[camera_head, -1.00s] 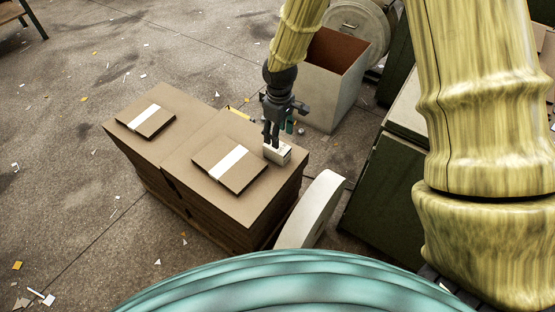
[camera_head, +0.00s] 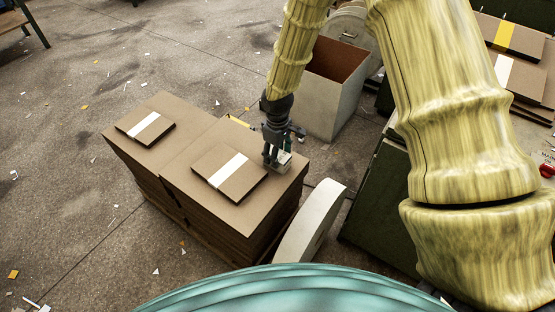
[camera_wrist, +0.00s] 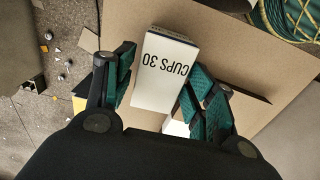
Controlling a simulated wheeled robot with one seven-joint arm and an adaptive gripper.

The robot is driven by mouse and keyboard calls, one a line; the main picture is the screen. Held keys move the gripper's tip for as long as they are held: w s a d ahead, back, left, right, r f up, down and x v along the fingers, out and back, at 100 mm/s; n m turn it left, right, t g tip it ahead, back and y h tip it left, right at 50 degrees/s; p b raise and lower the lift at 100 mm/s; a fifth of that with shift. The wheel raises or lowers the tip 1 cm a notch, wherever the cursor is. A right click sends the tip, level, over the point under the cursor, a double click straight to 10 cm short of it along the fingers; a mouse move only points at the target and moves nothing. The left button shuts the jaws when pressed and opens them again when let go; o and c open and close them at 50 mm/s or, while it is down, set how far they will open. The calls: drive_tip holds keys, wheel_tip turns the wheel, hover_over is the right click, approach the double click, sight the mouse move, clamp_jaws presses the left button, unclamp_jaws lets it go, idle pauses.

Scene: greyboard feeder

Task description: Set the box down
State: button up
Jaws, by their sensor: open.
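The white box (camera_head: 285,161), marked "CUPS 30", stands near the right corner of the nearer greyboard stack (camera_head: 240,212). In the wrist view the box (camera_wrist: 165,70) is between my gripper's two green-padded fingers. My gripper (camera_head: 271,158) points down at the box and partly hides it in the head view. The fingers are open: a gap shows on the left of the box, while the right finger is close to it. I cannot tell whether that finger touches it. The box's underside is hidden.
A banded board pack (camera_head: 212,166) lies left of the box, and another (camera_head: 135,130) on the farther stack. A pale bin (camera_head: 331,100) stands behind. A white rounded panel (camera_head: 310,220) stands close to the stack's right side. Litter dots the floor.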

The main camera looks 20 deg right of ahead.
wheel_tip(320, 180, down, 3)
drive_tip(key=shift+w+f, duration=0.1)
drive_tip(key=shift+c, duration=0.4)
drive_tip(key=c, duration=0.8)
drive_tip(key=shift+c, duration=0.2)
